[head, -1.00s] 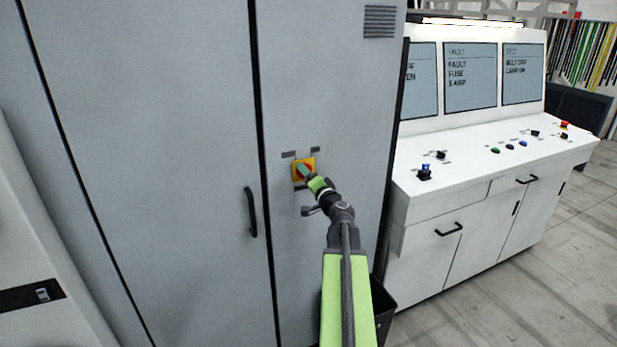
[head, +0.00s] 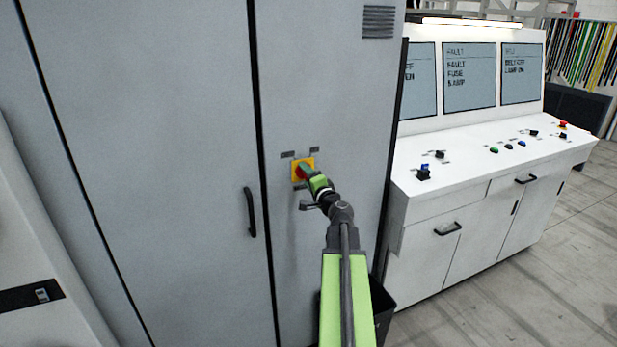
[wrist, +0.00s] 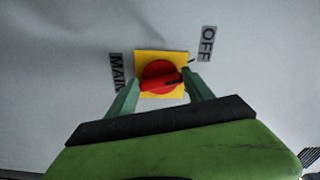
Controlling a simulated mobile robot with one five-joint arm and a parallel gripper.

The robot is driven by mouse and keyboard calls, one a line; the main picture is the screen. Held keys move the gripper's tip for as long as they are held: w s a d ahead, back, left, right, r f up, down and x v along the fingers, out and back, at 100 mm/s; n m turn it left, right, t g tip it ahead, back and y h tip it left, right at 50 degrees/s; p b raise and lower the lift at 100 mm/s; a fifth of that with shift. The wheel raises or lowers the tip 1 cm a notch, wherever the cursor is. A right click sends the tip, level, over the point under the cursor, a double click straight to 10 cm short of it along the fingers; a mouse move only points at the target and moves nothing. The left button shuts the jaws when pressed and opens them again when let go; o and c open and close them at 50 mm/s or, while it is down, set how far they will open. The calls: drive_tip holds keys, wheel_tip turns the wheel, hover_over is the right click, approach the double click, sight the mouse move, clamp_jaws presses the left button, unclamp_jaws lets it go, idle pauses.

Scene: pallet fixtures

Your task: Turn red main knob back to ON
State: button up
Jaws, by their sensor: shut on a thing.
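The red main knob (wrist: 158,78) sits on a square yellow plate (wrist: 143,57) on the grey cabinet door. In the wrist view its dark-edged bar runs slightly up to the right, between my fingertips. A MAIN label (wrist: 117,73) lies left of the plate and an OFF label (wrist: 208,43) lies upper right; an ON label is not visible. My gripper (wrist: 161,83) is shut on the knob, one green finger on each side. In the head view my gripper (head: 306,172) meets the knob and hides part of it on the plate (head: 297,162).
A black door handle (head: 250,212) is left of the knob. A white control desk (head: 480,170) with buttons and screens stands to the right. A dark bin (head: 382,310) is by the cabinet foot.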

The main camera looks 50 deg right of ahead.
drive_tip(key=m, duration=0.4)
drive_tip(key=shift+s+a+m, duration=0.1)
drive_tip(key=shift+m, duration=0.2)
drive_tip(key=m, duration=0.4)
drive_tip(key=shift+r, duration=0.1)
drive_tip(key=shift+m, duration=0.3)
drive_tip(key=o, duration=1.4)
